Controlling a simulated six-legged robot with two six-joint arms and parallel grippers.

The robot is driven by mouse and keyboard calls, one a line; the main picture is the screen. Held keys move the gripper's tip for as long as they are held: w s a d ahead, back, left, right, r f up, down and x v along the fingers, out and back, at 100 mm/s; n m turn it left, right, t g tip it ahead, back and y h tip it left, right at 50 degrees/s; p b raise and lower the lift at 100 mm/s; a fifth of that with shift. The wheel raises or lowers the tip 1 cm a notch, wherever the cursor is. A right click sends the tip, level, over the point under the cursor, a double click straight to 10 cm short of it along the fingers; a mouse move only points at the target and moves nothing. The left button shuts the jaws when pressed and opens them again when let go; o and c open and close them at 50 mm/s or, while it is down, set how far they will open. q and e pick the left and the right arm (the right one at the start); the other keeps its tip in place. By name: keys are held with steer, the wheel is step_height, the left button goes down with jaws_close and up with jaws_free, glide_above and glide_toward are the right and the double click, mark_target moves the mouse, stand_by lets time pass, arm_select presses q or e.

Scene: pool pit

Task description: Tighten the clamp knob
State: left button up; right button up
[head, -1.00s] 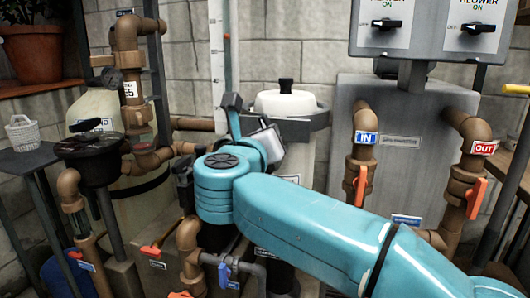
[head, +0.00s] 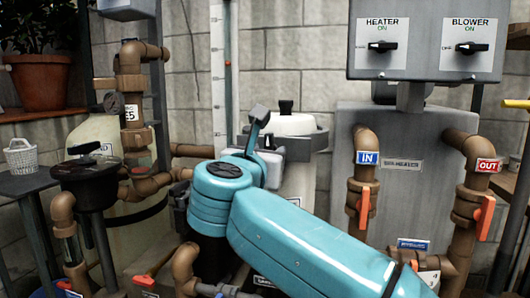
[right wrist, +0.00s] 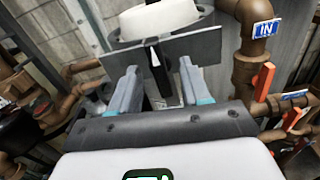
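A tank with a white domed lid (head: 290,124) and a grey clamp band (head: 312,141) around its top stands behind my right arm. The white lid also shows at the top of the right wrist view (right wrist: 158,18), with the flat grey band (right wrist: 195,45) below it. A small dark upright piece (right wrist: 155,56), which may be the clamp knob, shows at the band between my right fingers. My right gripper (right wrist: 158,67) is open, one finger to each side of that piece; I cannot tell if they touch it. My left gripper is not in view.
Brown pipes with an IN label (head: 368,158) and an orange valve handle (head: 364,208) stand right of the tank. The grey heater and blower switch box (head: 425,40) hangs above. A black-topped unit (head: 88,180) and more pipes are at left.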

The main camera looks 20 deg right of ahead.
steer(key=b+v, duration=0.2)
steer(key=v, duration=0.5)
steer(key=shift+b, duration=0.35)
